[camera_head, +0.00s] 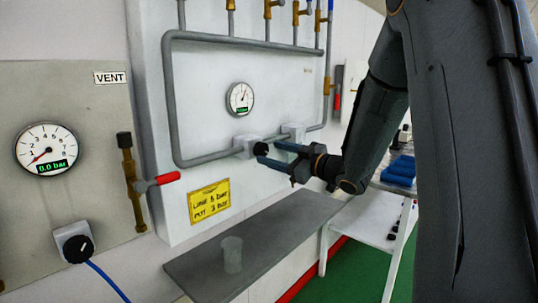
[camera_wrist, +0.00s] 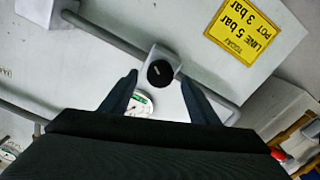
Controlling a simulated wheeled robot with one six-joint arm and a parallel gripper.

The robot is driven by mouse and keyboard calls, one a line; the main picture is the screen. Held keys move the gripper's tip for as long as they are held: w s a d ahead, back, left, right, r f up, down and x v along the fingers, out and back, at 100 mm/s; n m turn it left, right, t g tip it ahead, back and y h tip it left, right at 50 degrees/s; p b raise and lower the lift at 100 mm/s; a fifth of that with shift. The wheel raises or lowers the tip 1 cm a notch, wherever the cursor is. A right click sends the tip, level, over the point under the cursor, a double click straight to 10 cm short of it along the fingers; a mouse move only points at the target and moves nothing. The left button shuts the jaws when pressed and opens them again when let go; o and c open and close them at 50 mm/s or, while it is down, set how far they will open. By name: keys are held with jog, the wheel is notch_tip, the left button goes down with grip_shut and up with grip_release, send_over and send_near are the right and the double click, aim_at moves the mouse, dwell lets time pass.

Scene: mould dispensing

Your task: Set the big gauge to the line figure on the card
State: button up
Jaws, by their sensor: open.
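The yellow card (camera_head: 209,201) reads line 5 bar, pot 3 bar, clearest in the wrist view (camera_wrist: 245,30). A round gauge (camera_head: 240,99) on the white panel has its needle pointing up and right; its figures are too small to read. Another gauge (camera_head: 46,149) at left looks larger in the picture and shows 0.0 bar. Below the panel gauge, a black knob (camera_head: 261,149) sits on a pale block on the grey pipe. My gripper (camera_head: 268,153) is open at this knob. In the wrist view the knob (camera_wrist: 160,73) lies between the fingers, with gaps both sides.
A second black knob (camera_head: 74,244) with a blue hose is under the left gauge. A clear cup (camera_head: 232,254) stands on the grey shelf (camera_head: 285,225). Blue items (camera_head: 400,170) lie on a bench at right.

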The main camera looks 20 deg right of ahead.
jog(key=b+v, duration=0.1)
jog(key=v, duration=0.4)
jog(key=shift+s, duration=0.1)
jog(key=shift+f, duration=0.1)
jog(key=s+d+f+m+g+h, duration=0.1)
jog(key=s+f+m+g+h, duration=0.1)
jog(key=f+m+h, duration=0.4)
jog(key=s+d+f+m+g+h, duration=0.15)
jog(key=f+h, duration=0.25)
jog(key=f, duration=0.4)
jog(key=s+a+f+m+g, duration=0.1)
jog(key=s+a+f+g, duration=0.1)
jog(key=s, duration=0.6)
jog(key=s+a+f+m+g, duration=0.1)
jog(key=s+a+f+g, duration=0.2)
jog(key=s, duration=0.5)
jog(key=s+a+f+m+g, duration=0.1)
jog(key=s+f+g, duration=0.3)
jog(key=s, duration=0.4)
jog(key=shift+s+a+f+g, duration=0.35)
jog(key=shift+a+f+g, duration=0.05)
jog(key=shift+a+g, duration=0.45)
jog(key=shift+d+m, duration=0.1)
jog(key=shift+m, duration=0.15)
dwell(0.6)
